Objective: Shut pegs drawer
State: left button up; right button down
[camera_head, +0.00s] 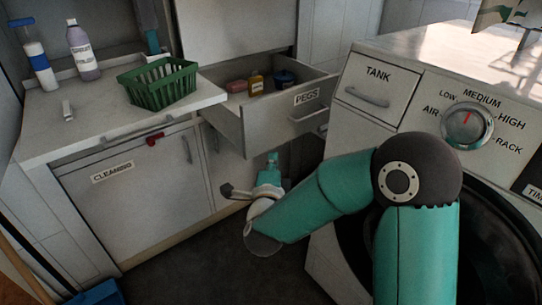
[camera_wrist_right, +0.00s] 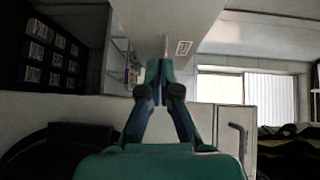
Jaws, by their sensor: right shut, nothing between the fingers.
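The pegs drawer (camera_head: 303,114) is pulled out from the cabinet to the right of the counter, with a "PEGS" label on its front. Inside it are a pinkish block (camera_head: 237,86), a small yellow bottle (camera_head: 256,83) and a dark blue container (camera_head: 285,78). My right gripper (camera_head: 272,159) is shut and empty. It points upward just below the drawer's front panel in the head view; I cannot tell whether it touches it. In the right wrist view my right gripper's fingers (camera_wrist_right: 160,72) are together. My left gripper is not in view.
A washer-like machine (camera_head: 378,66) with a "TANK" drawer stands close on the right. The counter (camera_head: 120,117) on the left holds a green basket (camera_head: 157,84) and bottles (camera_head: 83,50). A "CLEANING" cabinet door (camera_head: 135,188) is below. Dark floor (camera_head: 190,262) is open in front.

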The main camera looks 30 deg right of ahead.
jog(key=d+m, duration=0.1)
jog(key=h+b, duration=0.1)
jog(key=b, duration=0.1)
send_near(274, 124)
jog(key=x, duration=0.5)
jog(key=shift+d, duration=0.35)
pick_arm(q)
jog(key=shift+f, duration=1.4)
pick_arm(e)
jog(key=shift+w, duration=0.45)
